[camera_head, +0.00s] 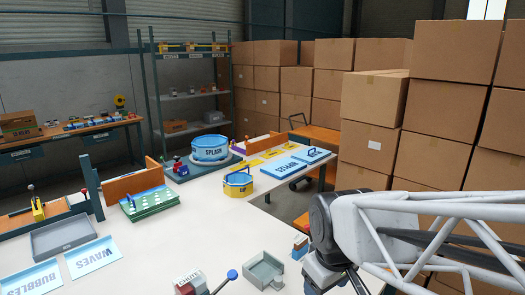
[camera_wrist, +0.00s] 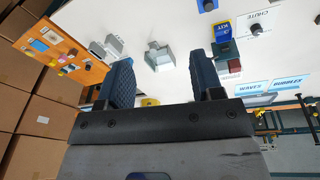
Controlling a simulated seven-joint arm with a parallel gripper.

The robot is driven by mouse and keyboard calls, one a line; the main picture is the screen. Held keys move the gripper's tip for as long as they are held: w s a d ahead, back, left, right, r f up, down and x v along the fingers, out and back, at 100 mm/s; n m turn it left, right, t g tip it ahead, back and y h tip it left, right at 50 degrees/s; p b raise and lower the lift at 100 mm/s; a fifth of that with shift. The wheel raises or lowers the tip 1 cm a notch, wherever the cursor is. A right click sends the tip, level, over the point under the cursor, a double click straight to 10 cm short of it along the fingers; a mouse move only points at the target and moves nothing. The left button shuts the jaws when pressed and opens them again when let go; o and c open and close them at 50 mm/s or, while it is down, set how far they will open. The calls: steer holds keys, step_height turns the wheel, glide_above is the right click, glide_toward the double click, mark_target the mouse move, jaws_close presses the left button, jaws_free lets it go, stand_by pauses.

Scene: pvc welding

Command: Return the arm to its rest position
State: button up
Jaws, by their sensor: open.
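My gripper (camera_wrist: 163,76) is open and empty in the wrist view, its two dark fingers wide apart with nothing between them. The white table top shows beyond the fingers. In the head view my arm (camera_head: 350,235) comes in from the right edge over the near right part of the white table (camera_head: 225,225). Its lower end is cut off by the bottom edge there, so the fingers do not show. A small grey open holder (camera_head: 265,271) stands on the table left of the arm; a grey holder also shows beyond the fingers in the wrist view (camera_wrist: 159,57).
Near the arm are a small brown-and-blue block (camera_head: 300,246) and a blue-knobbed lever (camera_head: 231,275). A blue SPLASH tub (camera_head: 210,149), a yellow bucket (camera_head: 238,184) and a green board (camera_head: 150,202) stand farther back. Stacked cartons (camera_head: 445,105) rise behind the arm. The table's middle is mostly clear.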

steer(key=s+d+r+m, duration=0.2)
steer(key=s+d+m, duration=0.4)
steer(key=s, duration=0.1)
steer(key=shift+s, duration=0.2)
